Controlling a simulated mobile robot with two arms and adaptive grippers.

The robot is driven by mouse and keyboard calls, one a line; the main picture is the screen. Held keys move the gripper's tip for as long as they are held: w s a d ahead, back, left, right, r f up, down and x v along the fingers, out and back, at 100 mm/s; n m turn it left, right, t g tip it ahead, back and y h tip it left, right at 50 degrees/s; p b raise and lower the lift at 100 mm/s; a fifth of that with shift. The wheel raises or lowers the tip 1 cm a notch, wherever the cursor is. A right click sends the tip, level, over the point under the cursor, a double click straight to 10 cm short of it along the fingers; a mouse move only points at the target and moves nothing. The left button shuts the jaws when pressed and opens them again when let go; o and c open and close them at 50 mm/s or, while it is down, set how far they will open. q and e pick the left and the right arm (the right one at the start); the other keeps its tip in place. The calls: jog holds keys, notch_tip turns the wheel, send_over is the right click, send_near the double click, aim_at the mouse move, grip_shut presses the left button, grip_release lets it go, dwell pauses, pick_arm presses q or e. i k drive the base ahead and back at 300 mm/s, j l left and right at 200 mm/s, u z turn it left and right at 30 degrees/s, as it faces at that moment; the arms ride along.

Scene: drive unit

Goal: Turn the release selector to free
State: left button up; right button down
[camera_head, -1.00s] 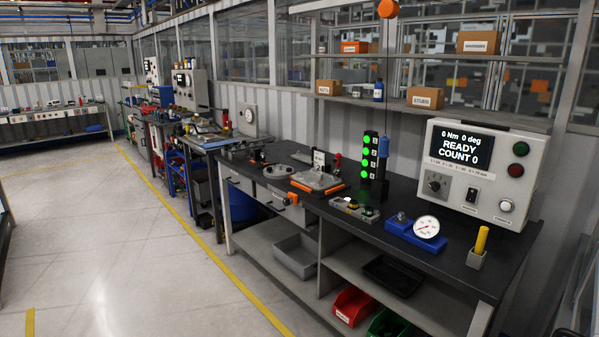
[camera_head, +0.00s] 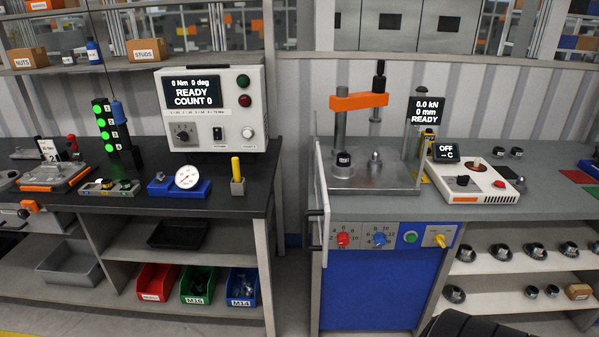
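A yellow lever-like knob (camera_head: 440,240) sits at the right end of the blue front panel (camera_head: 361,240) of the press bench. It may be the release selector, but its label is too small to read. The same panel has a red knob (camera_head: 343,239), a blue knob (camera_head: 380,239) with numbers around it, and a green button (camera_head: 410,237). A dark rotary selector (camera_head: 182,133) is on the grey box reading "READY COUNT 0" on the left bench.
The press (camera_head: 358,102) with an orange arm stands above the panel, its display (camera_head: 426,110) reading 0 mm READY. A clear guard with a dark handle (camera_head: 316,230) stands out at the bench's left edge. A white heater unit (camera_head: 471,182) sits to the right.

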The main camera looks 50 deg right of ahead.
aim_at(439, 238)
jog(key=i+j+z, duration=0.55)
jog(key=i+z, duration=0.1)
jog(key=z, duration=1.5)
